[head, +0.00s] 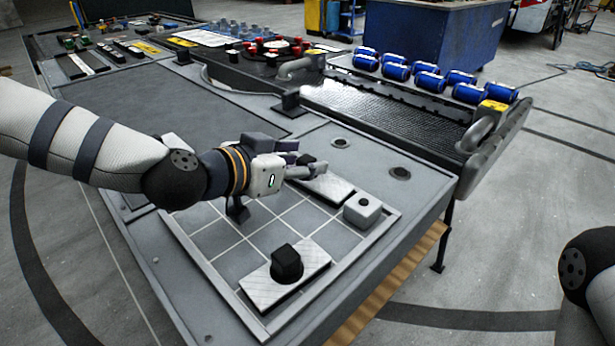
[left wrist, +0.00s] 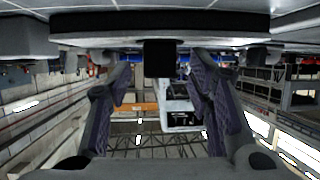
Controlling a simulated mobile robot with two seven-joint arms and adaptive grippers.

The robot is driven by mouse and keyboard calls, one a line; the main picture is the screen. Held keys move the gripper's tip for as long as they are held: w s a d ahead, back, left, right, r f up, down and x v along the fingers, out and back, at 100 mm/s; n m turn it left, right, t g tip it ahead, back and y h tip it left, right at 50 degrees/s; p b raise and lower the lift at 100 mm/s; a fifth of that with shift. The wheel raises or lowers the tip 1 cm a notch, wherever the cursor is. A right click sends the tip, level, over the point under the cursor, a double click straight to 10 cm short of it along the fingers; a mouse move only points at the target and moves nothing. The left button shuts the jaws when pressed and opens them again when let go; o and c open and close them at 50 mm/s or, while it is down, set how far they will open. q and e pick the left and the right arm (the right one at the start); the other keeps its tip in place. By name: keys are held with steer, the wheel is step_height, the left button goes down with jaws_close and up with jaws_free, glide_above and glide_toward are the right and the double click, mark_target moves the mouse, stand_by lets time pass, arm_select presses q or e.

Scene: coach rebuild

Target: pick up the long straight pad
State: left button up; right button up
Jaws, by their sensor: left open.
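A long straight pad (head: 328,188), a light textured plate with a dark knob (head: 308,160), lies at the far side of the gridded tray (head: 207,262). My left gripper (head: 303,168) is at this knob, its fingers hiding part of the pad. In the left wrist view the open fingers (left wrist: 160,85) stand either side of a black knob (left wrist: 160,58) under a dark plate (left wrist: 160,24); contact cannot be told. A second straight pad (head: 312,262) with a black knob (head: 286,263) lies at the tray's near side. My right gripper is out of view.
A small square block (head: 362,210) sits at the tray's right edge, close to the left gripper. A curved grey handle (head: 480,130) rises at the belt's end.

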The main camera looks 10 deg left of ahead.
arm_select(q)
steer(key=shift+w+d+f, duration=0.2)
steer(key=shift+w+d, duration=0.05)
steer(key=shift+w, duration=0.1)
jaws_close()
